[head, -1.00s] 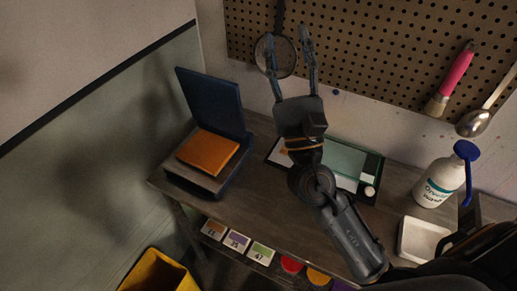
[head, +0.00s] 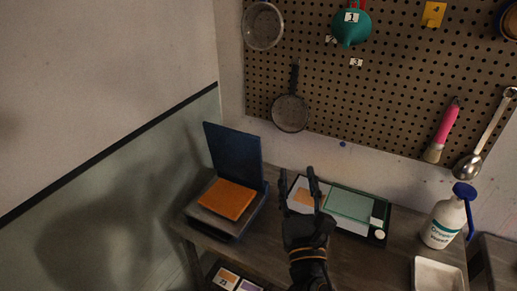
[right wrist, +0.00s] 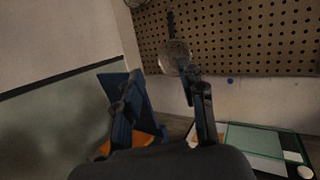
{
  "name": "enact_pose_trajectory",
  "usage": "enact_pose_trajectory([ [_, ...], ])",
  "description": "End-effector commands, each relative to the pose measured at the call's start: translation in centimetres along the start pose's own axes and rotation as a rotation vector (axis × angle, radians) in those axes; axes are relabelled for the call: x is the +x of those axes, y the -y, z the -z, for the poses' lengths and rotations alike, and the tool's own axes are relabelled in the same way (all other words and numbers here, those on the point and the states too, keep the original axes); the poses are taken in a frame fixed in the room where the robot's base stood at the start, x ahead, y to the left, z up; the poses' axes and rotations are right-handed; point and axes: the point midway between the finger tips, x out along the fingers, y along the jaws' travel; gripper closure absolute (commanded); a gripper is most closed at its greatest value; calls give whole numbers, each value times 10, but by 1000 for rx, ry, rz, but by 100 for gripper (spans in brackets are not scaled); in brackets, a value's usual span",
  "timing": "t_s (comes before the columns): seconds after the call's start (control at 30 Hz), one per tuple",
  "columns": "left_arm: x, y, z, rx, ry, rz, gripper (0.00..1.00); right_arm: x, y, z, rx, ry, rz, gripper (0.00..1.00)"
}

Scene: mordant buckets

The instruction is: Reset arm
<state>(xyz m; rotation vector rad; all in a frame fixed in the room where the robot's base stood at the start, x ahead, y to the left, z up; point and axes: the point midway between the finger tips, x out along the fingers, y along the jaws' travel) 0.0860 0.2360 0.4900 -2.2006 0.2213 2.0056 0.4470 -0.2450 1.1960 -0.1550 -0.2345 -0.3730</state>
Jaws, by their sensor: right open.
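My right gripper (head: 298,182) is open and empty in the head view, its fingers pointing up over the table near the left end of the green-framed tray. In the right wrist view, my right gripper (right wrist: 158,88) shows its two fingers spread apart with nothing between them. My left gripper is not in view.
A blue open-lidded case (head: 235,150) with an orange block (head: 228,199) stands left on the table. A white bottle (head: 441,225) and white dish (head: 438,276) are right. Tools hang on the pegboard (head: 385,100).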

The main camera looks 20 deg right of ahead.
Motion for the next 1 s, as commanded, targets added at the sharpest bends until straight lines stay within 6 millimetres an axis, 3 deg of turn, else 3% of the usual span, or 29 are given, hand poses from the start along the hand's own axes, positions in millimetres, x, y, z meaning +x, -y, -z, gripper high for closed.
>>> enact_pose_trajectory([
  [0.23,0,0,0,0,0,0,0,-2,5,13,117,-53,18,60],
  [0.37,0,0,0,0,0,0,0,-10,17,48,435,-192,87,60],
  [0.47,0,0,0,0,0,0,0,-25,26,86,759,-333,197,60],
  [0.67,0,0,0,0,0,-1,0,-73,30,156,1361,-586,537,60],
  [0.8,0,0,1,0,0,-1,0,-120,24,193,1703,-716,873,60],
  [1.0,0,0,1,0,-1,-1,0,-185,12,221,1993,-794,1382,60],
])
